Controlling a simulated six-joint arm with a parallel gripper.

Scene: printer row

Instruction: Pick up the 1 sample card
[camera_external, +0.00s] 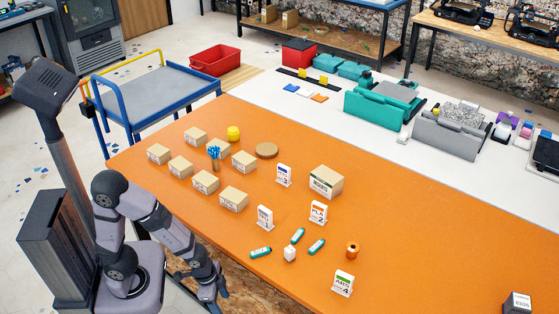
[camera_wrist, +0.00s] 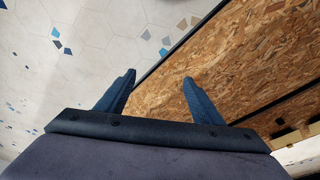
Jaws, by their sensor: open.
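Several upright white sample cards stand on the orange table (camera_external: 440,215). The one at the middle left (camera_external: 265,217) seems to be the 1 card, but its digit is too small to read surely. The card with the orange mark (camera_external: 318,211) reads 2, the green one (camera_external: 343,283) reads 4, and a blue-marked card (camera_external: 284,175) stands farther back. My gripper (camera_external: 215,293) hangs low beside the table's near edge, left of and apart from the cards. In the wrist view my gripper (camera_wrist: 158,78) is open and empty; no card shows there.
Several small cardboard boxes (camera_external: 205,182) stand on the left of the table, with a larger box (camera_external: 326,182) behind the cards. Teal tubes (camera_external: 298,235), a small white block (camera_external: 290,254) and an orange spool (camera_external: 352,250) lie near the cards. The right part of the table is mostly clear.

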